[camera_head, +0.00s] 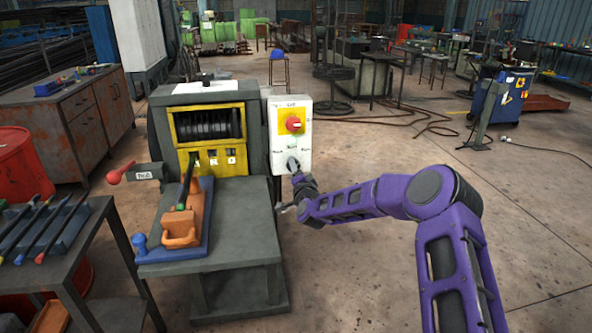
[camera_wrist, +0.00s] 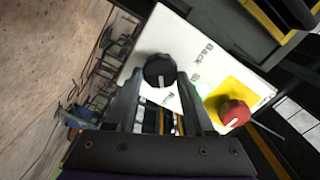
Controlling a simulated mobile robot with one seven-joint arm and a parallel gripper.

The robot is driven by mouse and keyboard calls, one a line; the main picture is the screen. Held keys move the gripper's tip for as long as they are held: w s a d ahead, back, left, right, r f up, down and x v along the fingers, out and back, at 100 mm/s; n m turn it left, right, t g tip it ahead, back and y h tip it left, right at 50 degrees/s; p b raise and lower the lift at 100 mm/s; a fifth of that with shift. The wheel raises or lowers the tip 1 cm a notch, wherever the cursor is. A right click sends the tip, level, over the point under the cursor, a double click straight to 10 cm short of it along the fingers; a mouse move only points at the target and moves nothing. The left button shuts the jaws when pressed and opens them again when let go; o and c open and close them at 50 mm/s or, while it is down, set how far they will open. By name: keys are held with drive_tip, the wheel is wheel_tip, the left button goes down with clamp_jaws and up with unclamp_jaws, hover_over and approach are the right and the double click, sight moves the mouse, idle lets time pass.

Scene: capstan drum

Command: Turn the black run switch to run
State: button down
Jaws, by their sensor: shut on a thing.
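The black run switch (camera_head: 293,164) is a round knob low on a white control box (camera_head: 305,140), at the right side of the machine. In the wrist view the knob (camera_wrist: 159,69) sits between the tips of my gripper (camera_wrist: 158,80), which is shut on it. A white mark on the knob points toward the bottom of that picture, roughly toward a partly hidden label. A "Back" label shows on the knob's other side. My gripper (camera_head: 294,183) reaches the knob from the lower right in the head view.
A red knob on a yellow plate (camera_head: 293,124) sits above the switch. The machine's grey table (camera_head: 235,215), with an orange and green tool on a blue base (camera_head: 184,222), stands left of my arm. Open floor (camera_head: 365,170) lies to the right.

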drive_tip(key=shift+c, duration=1.3)
unclamp_jaws()
drive_tip(key=p+v, duration=0.1)
drive_tip(key=v, duration=1.6)
drive_tip(key=shift+s, duration=0.25)
drive_tip(key=shift+r, duration=0.1)
